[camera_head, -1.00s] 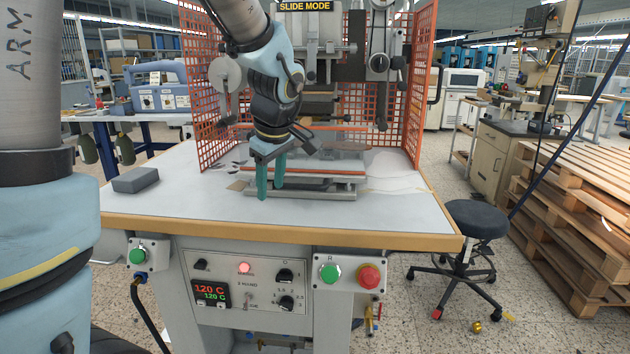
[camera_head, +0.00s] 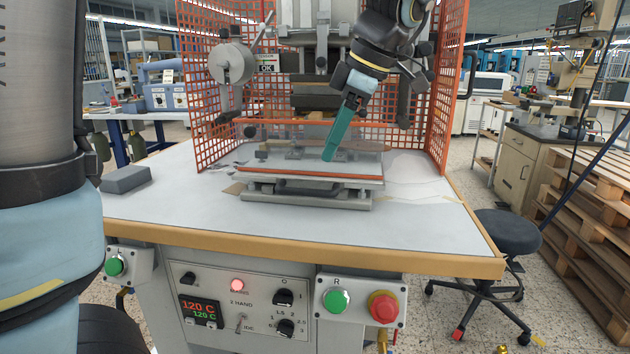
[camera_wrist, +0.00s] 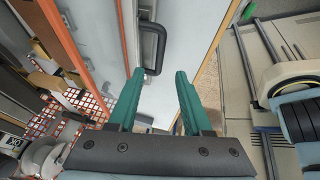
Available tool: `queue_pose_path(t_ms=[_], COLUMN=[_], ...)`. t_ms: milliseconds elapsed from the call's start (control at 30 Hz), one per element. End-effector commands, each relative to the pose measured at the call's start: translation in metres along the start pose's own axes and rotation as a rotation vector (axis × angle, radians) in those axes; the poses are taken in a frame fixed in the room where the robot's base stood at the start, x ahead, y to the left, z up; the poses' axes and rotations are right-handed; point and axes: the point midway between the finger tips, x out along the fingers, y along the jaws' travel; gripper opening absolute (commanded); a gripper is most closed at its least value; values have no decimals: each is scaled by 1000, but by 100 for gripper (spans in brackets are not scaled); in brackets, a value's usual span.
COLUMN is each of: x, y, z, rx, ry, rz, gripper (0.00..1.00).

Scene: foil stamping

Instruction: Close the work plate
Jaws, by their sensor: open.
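The work plate is a flat grey plate with an orange front strip (camera_head: 308,176), on a low base under the press head. A black bar handle (camera_wrist: 154,48) shows in the wrist view, beside the orange strip. My gripper (camera_head: 329,158) is open and empty. In the head view its teal fingers overlap each other and point down over the right half of the plate. In the wrist view the two fingertips (camera_wrist: 160,73) are apart, with the handle beyond the gap between them. Whether they touch anything cannot be told.
An orange mesh guard (camera_head: 208,95) stands on both sides of the press. A grey block (camera_head: 126,179) lies on the white table (camera_head: 225,220) at left. The table front is clear. Green and red buttons (camera_head: 382,307) sit below its edge. A stool (camera_head: 505,232) stands right.

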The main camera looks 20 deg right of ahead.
Motion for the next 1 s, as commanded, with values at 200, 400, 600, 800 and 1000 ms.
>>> queue_pose_path(t_ms=[200,400,600,800,1000], x=[41,74,91,94,93], y=[-1,-1,0,0,0], z=[-2,-1,-1,0,0], rx=[1,1,2,2,2], ry=[2,2,0,-1,-1], rz=[-4,-4,-2,0,0], gripper=[50,50,50,50,41])
